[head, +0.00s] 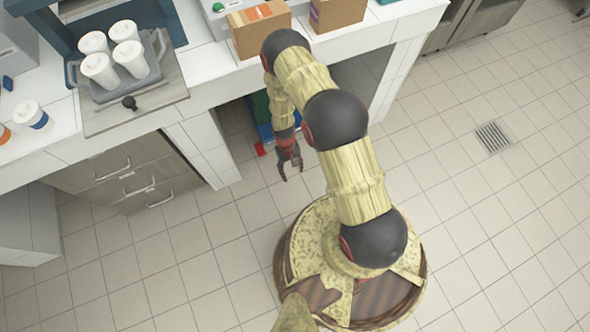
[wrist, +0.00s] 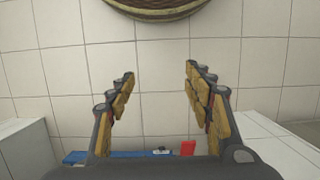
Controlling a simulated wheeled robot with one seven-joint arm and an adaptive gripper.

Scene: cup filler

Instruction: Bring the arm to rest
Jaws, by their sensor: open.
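My gripper (head: 290,172) hangs at the end of my bent arm, pointing down over the tiled floor just in front of the counter. In the wrist view my gripper (wrist: 160,85) has its two fingers spread wide with nothing between them.
The white counter (head: 60,155) runs along the back. A tray (head: 160,70) there holds several white cups (head: 127,57); another cup (head: 31,115) stands at left. A cardboard box (head: 258,28) sits near my arm. Blue and red items (head: 260,150) lie beneath the counter. Open floor lies right and front.

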